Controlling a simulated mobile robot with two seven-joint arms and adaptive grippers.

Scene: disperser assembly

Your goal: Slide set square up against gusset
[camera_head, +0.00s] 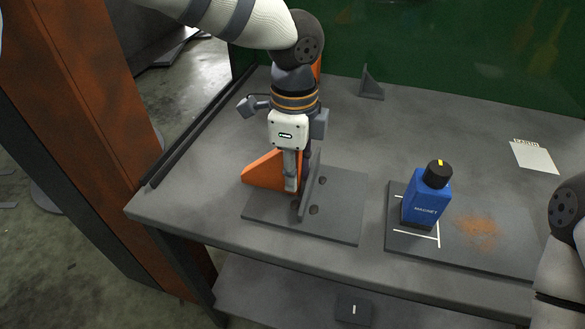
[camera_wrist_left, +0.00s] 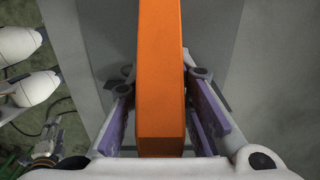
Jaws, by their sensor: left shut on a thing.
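The orange set square (camera_head: 262,170) stands on the grey base plate (camera_head: 340,212) in the head view. My left gripper (camera_head: 291,186) points down at its right part and is shut on it. In the left wrist view the orange body (camera_wrist_left: 160,80) runs between the purple finger pads (camera_wrist_left: 162,122). A grey upright gusset (camera_head: 313,186) stands on the base plate just right of the gripper. The gripper hides the place where set square and gusset come closest, so I cannot tell if they touch. My right gripper is out of view.
A blue magnet block (camera_head: 425,199) with a black knob stands on a dark plate (camera_head: 475,254) at the right, beside a brown patch. A grey triangular bracket (camera_head: 371,86) and a white card (camera_head: 535,157) are farther back. The table between them is clear.

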